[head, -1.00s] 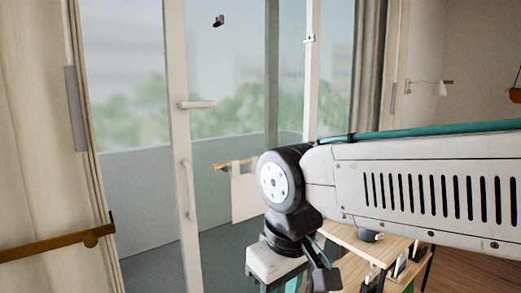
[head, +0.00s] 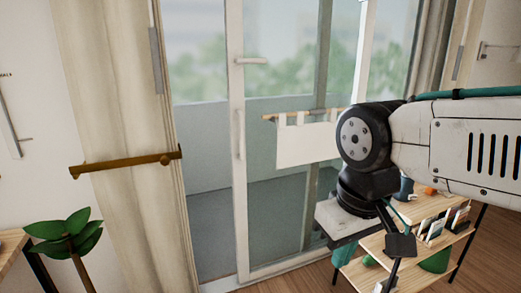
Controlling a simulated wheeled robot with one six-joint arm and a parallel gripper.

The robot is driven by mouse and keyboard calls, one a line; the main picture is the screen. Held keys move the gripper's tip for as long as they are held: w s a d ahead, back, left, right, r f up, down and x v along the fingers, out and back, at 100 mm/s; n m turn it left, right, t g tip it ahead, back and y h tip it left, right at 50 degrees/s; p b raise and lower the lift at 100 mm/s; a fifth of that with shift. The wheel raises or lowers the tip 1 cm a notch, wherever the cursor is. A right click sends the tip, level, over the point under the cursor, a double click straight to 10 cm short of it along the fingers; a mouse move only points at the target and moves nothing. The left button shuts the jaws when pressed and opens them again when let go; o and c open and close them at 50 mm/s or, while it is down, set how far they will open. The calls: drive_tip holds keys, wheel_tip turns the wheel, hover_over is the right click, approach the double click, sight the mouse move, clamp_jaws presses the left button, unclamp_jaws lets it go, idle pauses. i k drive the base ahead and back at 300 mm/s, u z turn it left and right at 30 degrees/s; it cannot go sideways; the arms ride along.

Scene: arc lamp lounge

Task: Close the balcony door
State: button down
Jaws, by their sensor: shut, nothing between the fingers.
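The balcony door (head: 237,165) is a tall glass panel in a white frame. It has a lever handle (head: 251,61) near its left edge and a vertical pull bar (head: 240,136) below that. Left of its edge stile is a gap with balcony floor and parapet beyond, so the door appears partly open. My gripper (head: 343,250) points down at the lower right of the head view, in front of the door's right part and apart from the handle. It is shut and holds nothing; its fingertips are hard to make out.
A beige curtain (head: 120,120) with a wooden holdback (head: 125,161) hangs left of the opening. A potted plant (head: 68,236) stands lower left. A wooden shelf (head: 425,207) with small items stands right, behind my arm. A pale cloth (head: 305,145) hangs on a rail by the glass.

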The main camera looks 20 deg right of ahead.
sight(233, 12)
drive_tip(key=z, duration=0.55)
drive_tip(key=i, duration=0.95)
drive_tip(key=u, duration=0.35)
